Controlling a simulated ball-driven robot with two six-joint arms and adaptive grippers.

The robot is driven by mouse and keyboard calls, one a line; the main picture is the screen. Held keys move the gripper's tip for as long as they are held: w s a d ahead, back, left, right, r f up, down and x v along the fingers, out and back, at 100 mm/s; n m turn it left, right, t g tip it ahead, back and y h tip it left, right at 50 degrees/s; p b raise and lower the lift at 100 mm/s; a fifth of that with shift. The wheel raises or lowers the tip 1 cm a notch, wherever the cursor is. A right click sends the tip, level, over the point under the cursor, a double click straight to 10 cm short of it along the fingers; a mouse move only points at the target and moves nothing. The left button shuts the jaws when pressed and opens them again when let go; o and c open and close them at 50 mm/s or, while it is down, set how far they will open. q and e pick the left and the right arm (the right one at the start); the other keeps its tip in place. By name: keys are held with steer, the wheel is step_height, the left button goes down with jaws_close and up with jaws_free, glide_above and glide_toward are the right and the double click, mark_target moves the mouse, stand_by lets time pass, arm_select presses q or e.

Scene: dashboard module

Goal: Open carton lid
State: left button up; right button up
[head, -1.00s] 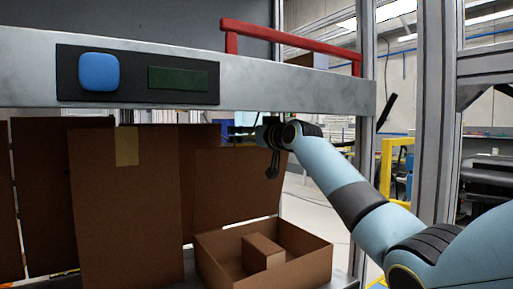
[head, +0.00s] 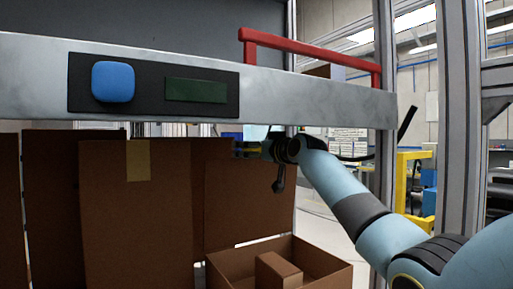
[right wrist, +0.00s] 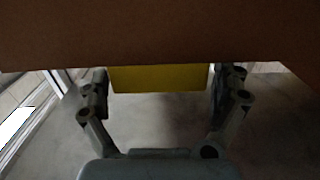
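A brown carton (head: 322,271) stands open at the bottom centre of the head view, with a small brown box (head: 278,272) inside. Its brown lid panel (head: 245,205) stands raised behind the opening. My right gripper (head: 252,149) is at the lid's upper edge. In the right wrist view its fingers (right wrist: 162,100) are spread wide apart, with brown cardboard (right wrist: 150,32) across the top, close to the camera. A yellow piece (right wrist: 160,78) shows between the fingers below the cardboard edge. Contact with the lid cannot be told. My left gripper is out of view.
Tall brown panels with a tape strip (head: 138,160) stand at the left. A grey metal beam (head: 310,97) with a blue button (head: 113,82) and a red handle (head: 310,52) crosses just above the right gripper. A yellow frame (head: 405,185) stands behind at the right.

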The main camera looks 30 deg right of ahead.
steer(key=shift+r, duration=0.25)
steer(key=s+d, duration=0.1)
steer(key=s, duration=1.1)
steer(key=shift+f, duration=0.1)
